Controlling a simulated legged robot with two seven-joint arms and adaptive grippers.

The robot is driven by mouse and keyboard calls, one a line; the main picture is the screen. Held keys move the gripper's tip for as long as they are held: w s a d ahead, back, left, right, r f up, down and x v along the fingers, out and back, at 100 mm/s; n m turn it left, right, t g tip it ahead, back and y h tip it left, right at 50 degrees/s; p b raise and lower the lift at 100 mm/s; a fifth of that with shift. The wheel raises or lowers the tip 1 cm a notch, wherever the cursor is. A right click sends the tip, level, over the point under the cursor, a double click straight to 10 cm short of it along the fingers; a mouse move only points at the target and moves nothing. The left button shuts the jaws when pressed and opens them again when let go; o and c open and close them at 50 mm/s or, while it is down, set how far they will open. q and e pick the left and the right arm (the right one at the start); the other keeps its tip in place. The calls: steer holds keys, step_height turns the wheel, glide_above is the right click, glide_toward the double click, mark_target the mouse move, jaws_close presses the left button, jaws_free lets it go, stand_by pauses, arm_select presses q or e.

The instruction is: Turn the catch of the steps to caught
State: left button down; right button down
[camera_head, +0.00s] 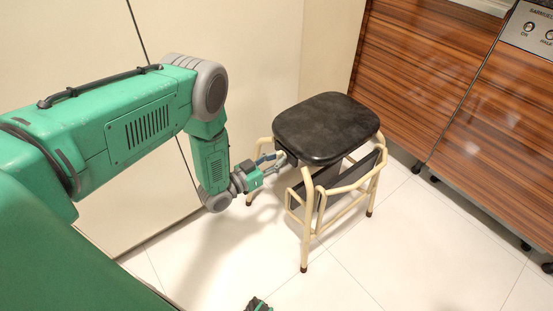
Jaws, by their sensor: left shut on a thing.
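The steps (326,128) stand on the floor at the middle right, a cream tube frame with a black padded seat on top and dark treads folded in below. My left gripper (275,162) reaches in from the left to the near left side of the steps, just under the seat edge. Its fingers are shut on a small part there, which I take to be the catch; the fingers and the seat edge hide most of it, and I cannot tell which way it is turned. Of my right gripper, only a small dark piece (258,305) at the bottom edge may show.
Wood-grain cabinets (420,75) stand behind and to the right, with a metal control panel (535,28) at the top right. A cream wall panel (260,60) is close behind my left arm. The white tiled floor (400,250) in front and to the right is clear.

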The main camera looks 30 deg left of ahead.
arm_select(q)
steer(key=n, duration=0.4)
steer(key=n+b, duration=0.1)
steer(key=n, duration=0.1)
steer(key=shift+a+n, duration=0.1)
steer(key=shift+n, duration=1.3)
